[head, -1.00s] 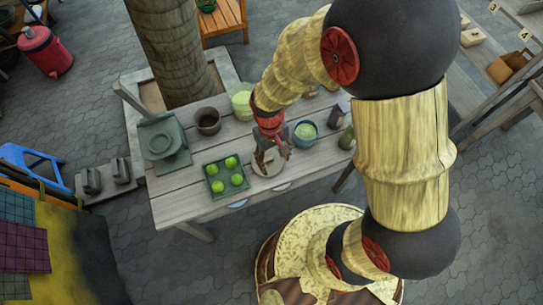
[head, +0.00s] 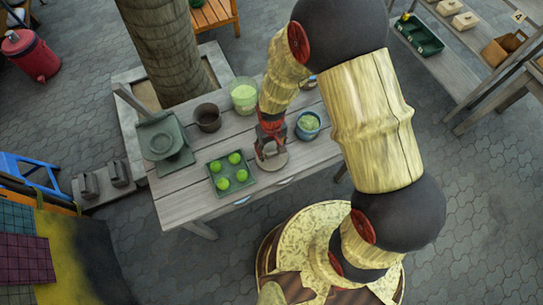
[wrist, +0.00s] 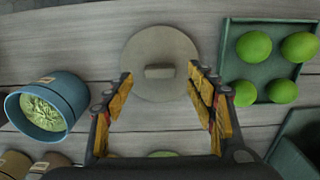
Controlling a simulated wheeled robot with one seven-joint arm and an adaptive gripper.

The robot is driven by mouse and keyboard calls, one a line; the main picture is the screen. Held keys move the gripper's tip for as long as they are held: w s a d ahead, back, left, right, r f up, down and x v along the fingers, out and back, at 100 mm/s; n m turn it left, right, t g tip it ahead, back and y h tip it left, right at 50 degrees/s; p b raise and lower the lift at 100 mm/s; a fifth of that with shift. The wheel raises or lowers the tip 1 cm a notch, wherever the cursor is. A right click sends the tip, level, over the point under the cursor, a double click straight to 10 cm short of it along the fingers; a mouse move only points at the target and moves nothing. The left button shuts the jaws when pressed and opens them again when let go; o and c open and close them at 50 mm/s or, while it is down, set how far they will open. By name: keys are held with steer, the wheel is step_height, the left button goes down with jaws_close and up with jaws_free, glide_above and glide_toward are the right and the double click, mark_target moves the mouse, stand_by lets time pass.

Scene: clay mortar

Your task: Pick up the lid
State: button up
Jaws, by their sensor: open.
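The lid is a round, flat, beige-grey disc (wrist: 160,45) with a small block handle in the middle. It lies on the grey wooden table in the wrist view. In the head view, the lid (head: 280,162) shows partly beneath my gripper, near the table's front edge. My gripper (head: 268,152) is open and points down over the lid. The height of the fingertips above the lid is hard to tell.
A green tray of green fruit (head: 215,187) lies left of the lid. A blue pot of green stuff (head: 308,126) stands right. A dark pot (head: 207,119), a pale green container (head: 243,96) and a green stand (head: 163,145) are behind or left. A tree trunk (head: 168,55) rises behind.

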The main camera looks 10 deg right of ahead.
mark_target(272, 156)
step_height(272, 156, down, 3)
steer(key=shift+r, duration=0.2)
steer(key=shift+r, duration=0.1)
steer(key=c, duration=1.1)
steer(key=shift+c, duration=0.2)
